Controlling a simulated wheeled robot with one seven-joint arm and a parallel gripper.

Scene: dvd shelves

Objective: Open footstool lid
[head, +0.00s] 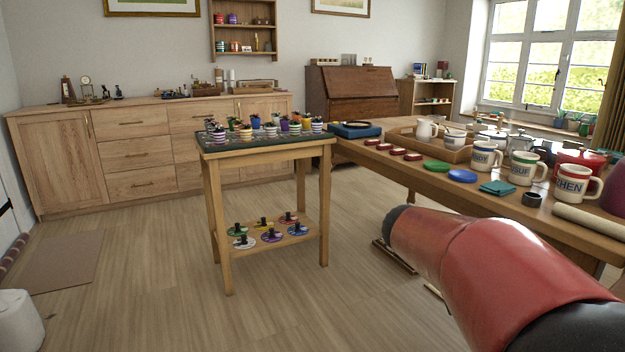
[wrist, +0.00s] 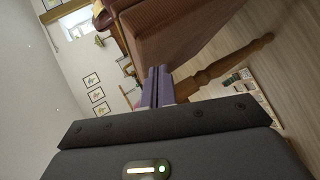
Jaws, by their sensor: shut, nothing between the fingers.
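In the wrist view my gripper (wrist: 157,88) is shut, its two fingers together and empty. Just beyond the fingertips is a reddish-brown box-like piece (wrist: 180,35), with a turned wooden leg (wrist: 228,65) running to the right. It looks like the footstool, seen tilted. The fingertips are close to its lower edge; I cannot tell whether they touch it. No raised lid shows, and its far side is cut off by the frame. In the head view neither the footstool nor my gripper shows, only my red arm at the lower right.
A long table (head: 400,167) with mugs (head: 573,184) runs along the right, behind my arm. A sideboard (head: 140,152) lines the back wall. The wooden floor (head: 150,285) at front left is mostly clear.

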